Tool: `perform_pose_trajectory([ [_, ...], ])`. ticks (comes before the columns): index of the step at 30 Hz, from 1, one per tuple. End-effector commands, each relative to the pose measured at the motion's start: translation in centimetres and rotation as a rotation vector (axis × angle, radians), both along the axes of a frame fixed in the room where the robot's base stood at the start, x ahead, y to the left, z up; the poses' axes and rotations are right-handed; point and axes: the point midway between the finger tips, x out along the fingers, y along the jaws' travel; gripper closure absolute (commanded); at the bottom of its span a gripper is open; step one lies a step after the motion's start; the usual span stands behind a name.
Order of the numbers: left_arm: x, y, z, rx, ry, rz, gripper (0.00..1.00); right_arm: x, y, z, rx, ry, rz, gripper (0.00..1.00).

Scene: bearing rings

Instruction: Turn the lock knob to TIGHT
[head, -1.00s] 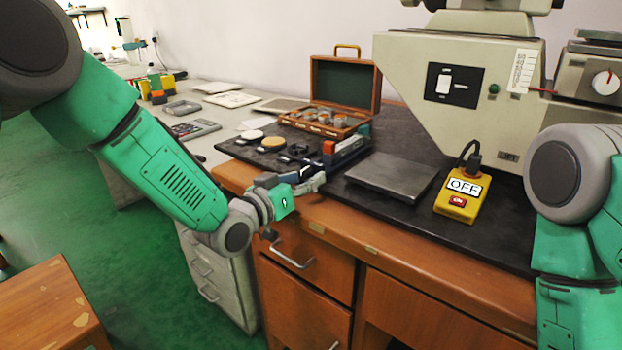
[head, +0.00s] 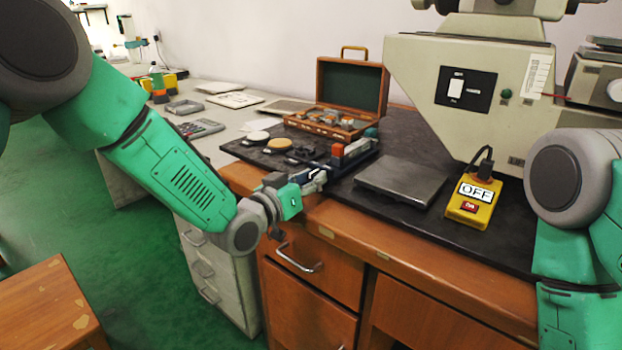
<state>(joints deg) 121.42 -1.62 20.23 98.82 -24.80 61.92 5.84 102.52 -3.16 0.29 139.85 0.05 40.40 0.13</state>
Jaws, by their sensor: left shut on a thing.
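A round pale knob (head: 614,90) sits on the grey instrument at the right edge, partly cut off by the frame. I cannot read TIGHT on it or anywhere else, so I cannot tell if it is the lock knob. My left gripper (head: 316,179) is at the front edge of the black bench top, just before a dark rack (head: 350,160) with orange, white and teal pieces. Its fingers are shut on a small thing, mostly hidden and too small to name. My right arm shows at the right, but its gripper is out of view.
A flat grey metal plate (head: 400,181) lies right of the rack. An open wooden case (head: 350,88) and round pieces, pale (head: 256,137) and tan (head: 278,144), are behind. A large beige machine (head: 460,60) rises at the back.

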Motion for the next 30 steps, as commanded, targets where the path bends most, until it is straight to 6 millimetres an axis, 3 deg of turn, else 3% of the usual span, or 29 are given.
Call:
perform_pose_trajectory([
  [4,-0.07,0.02,-0.09,0.033,-0.021,0.0,1.0,0.01,-0.03,0.09,0.0,0.0,-0.001,1.0],
  [13,-0.11,-0.02,-0.17,0.291,-0.207,-0.002,1.0,0.01,-0.03,0.32,0.0,0.0,-0.001,1.0],
  [22,-0.1,0.03,-0.2,0.303,-0.217,0.0,1.0,0.01,-0.03,0.31,0.0,0.0,-0.001,1.0],
  [23,-0.11,0.04,-0.21,0.303,-0.217,0.0,0.72,0.01,-0.03,0.31,0.0,0.0,-0.001,1.0],
  [24,-0.1,0.03,-0.21,0.303,-0.216,0.0,0.59,0.01,-0.03,0.31,0.0,0.0,-0.001,1.0],
  [30,0.03,0.09,-0.2,0.302,-0.216,0.002,0.59,0.01,-0.03,0.31,0.0,0.0,-0.001,1.0],
])
